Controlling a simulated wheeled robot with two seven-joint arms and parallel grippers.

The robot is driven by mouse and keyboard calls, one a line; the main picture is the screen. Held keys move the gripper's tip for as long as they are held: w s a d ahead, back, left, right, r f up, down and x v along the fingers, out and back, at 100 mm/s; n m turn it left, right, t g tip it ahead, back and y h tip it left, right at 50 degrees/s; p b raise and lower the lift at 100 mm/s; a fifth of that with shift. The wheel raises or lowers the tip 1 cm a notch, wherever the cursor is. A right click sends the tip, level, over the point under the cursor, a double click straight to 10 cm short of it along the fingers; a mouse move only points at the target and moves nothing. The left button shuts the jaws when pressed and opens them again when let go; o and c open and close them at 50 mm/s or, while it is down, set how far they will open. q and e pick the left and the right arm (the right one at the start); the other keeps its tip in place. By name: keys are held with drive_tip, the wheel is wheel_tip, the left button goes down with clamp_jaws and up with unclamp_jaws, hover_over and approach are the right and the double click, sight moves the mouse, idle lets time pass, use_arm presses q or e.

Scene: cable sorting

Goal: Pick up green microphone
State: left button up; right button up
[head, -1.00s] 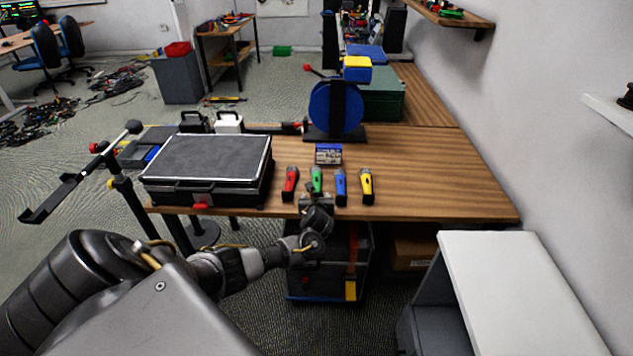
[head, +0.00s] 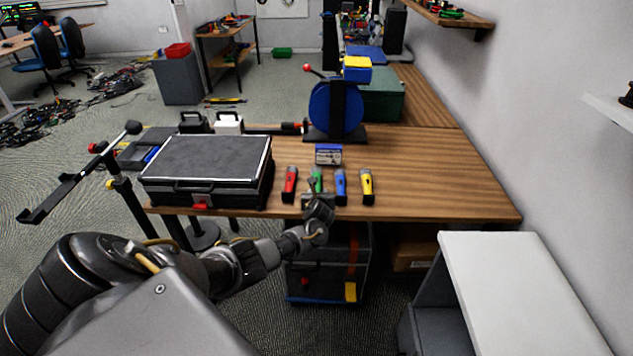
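The green microphone (head: 316,177) lies on the wooden table near its front edge, in a row between a red microphone (head: 290,183) and a blue microphone (head: 340,184). A yellow microphone (head: 367,185) lies at the right end of the row. My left gripper (head: 316,188) is at the near end of the green microphone and hides its lower part. The fingers are small and partly hidden, so I cannot tell whether they are open or touching it. My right gripper is not in view.
A black case (head: 208,171) lies left of the row. A small blue box (head: 328,154) sits behind the microphones, with a blue reel (head: 335,108) farther back. The table (head: 440,180) is clear to the right. A dark crate (head: 325,268) stands below the front edge.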

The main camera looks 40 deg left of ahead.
use_arm(q)
drive_tip(key=c, duration=0.4)
drive_tip(key=shift+c, duration=0.2)
drive_tip(key=shift+a+r, duration=0.1)
drive_tip(key=shift+r, duration=0.5)
drive_tip(key=r, duration=0.1)
drive_tip(key=r+p, duration=0.1)
drive_tip(key=shift+s+a+r, duration=0.1)
drive_tip(key=shift+s+r, duration=0.1)
drive_tip(key=shift+r, duration=0.15)
drive_tip(key=s+a+r, duration=0.2)
drive_tip(key=s+r, duration=0.2)
drive_tip(key=s, duration=0.2)
drive_tip(key=s+a+r+b, duration=0.1)
drive_tip(key=s+a+r, duration=0.2)
drive_tip(key=s+r, duration=0.2)
drive_tip(key=shift+s+a, duration=0.3)
drive_tip(key=shift+s, duration=0.35)
